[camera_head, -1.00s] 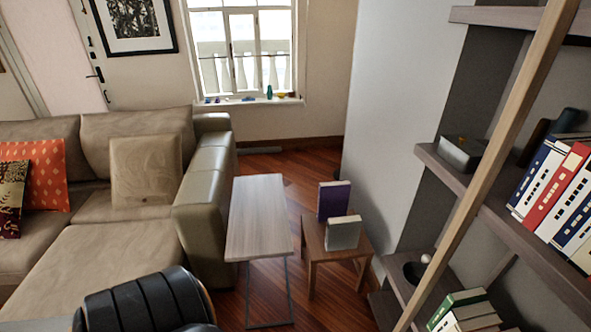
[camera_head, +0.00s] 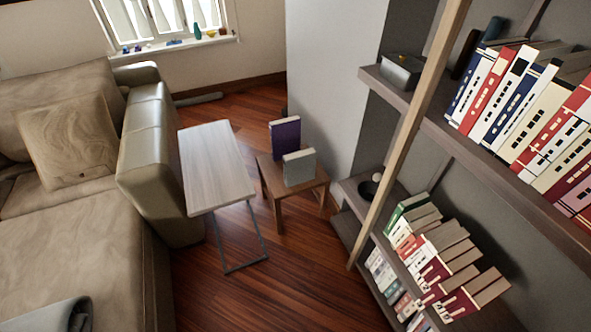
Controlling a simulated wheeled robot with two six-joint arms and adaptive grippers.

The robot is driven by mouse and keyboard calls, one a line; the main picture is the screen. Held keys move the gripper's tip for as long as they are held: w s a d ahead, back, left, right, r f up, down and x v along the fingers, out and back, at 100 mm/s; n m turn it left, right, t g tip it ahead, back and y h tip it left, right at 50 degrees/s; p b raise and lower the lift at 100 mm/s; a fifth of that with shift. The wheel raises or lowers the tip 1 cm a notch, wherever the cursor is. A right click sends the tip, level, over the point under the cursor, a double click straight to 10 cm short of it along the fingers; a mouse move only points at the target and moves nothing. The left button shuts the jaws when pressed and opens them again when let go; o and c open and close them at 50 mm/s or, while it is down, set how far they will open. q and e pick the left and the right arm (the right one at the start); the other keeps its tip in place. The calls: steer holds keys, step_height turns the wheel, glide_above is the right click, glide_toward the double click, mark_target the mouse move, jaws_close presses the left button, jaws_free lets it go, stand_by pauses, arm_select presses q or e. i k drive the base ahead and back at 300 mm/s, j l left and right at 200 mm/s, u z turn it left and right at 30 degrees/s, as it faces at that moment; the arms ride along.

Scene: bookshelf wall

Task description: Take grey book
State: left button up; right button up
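A grey book (camera_head: 299,168) stands upright on a small brown wooden table (camera_head: 316,187) in the middle of the head view. A purple book (camera_head: 284,136) stands upright just behind it, slightly to the left. The grey book's front cover faces me and is unobstructed. Neither of my grippers shows in the head view, and nothing is touching the grey book.
A pale folding table (camera_head: 216,165) stands left of the small table, beside a beige sofa (camera_head: 158,150). A bookshelf (camera_head: 500,160) with several books and a slanted wooden post (camera_head: 412,135) fills the right. Wooden floor (camera_head: 290,270) is clear in front.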

mark_target(299, 167)
steer(key=i+j+u, duration=0.2)
steer(key=i+u, duration=0.65)
steer(key=u, duration=0.15)
